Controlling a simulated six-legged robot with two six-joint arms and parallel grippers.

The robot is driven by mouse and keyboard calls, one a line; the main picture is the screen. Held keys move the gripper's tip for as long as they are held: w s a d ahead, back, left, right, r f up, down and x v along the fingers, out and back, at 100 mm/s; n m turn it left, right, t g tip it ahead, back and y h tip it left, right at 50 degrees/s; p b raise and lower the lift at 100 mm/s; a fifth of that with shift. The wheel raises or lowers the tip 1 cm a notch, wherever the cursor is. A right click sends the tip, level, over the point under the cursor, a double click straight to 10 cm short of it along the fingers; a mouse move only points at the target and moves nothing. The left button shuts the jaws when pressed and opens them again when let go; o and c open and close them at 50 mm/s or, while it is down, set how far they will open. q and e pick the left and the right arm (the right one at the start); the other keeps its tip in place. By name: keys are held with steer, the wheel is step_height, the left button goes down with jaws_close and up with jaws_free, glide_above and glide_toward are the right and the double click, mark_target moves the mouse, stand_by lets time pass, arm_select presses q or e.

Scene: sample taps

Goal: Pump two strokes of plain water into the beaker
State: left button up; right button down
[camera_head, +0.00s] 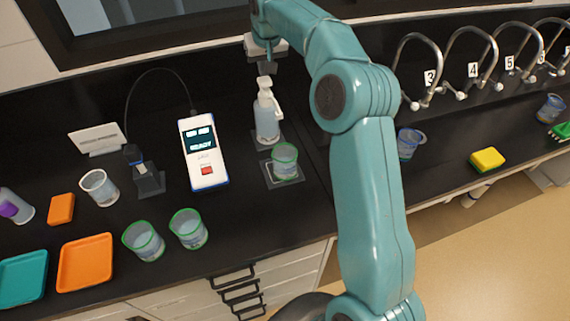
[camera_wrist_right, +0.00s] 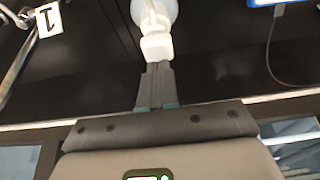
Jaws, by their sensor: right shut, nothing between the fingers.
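A clear pump bottle with a white pump head (camera_head: 266,113) stands upright on a dark pad at the back of the counter. A green-rimmed beaker (camera_head: 285,162) stands on a square plate (camera_head: 294,182) just in front of it; I cannot tell its liquid level. My right gripper (camera_head: 264,70) is shut and empty, pointing down just above the pump head. In the right wrist view, the shut fingers (camera_wrist_right: 157,68) end at the white pump head (camera_wrist_right: 156,46); I cannot tell whether they touch it. My left gripper is not in view.
A white meter (camera_head: 203,152) and a probe stand (camera_head: 147,178) are left of the bottle. Two green-rimmed beakers (camera_head: 143,241) (camera_head: 188,229) and an orange tray (camera_head: 86,262) lie front left. Numbered taps, a blue-rimmed beaker (camera_head: 408,144) and a yellow sponge (camera_head: 487,159) are right.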

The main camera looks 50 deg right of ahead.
steer(key=shift+f+b, duration=0.95)
steer(key=shift+f, duration=0.35)
steer(key=shift+r, duration=0.1)
steer(key=shift+r+p, duration=1.25)
steer(key=shift+p, duration=0.1)
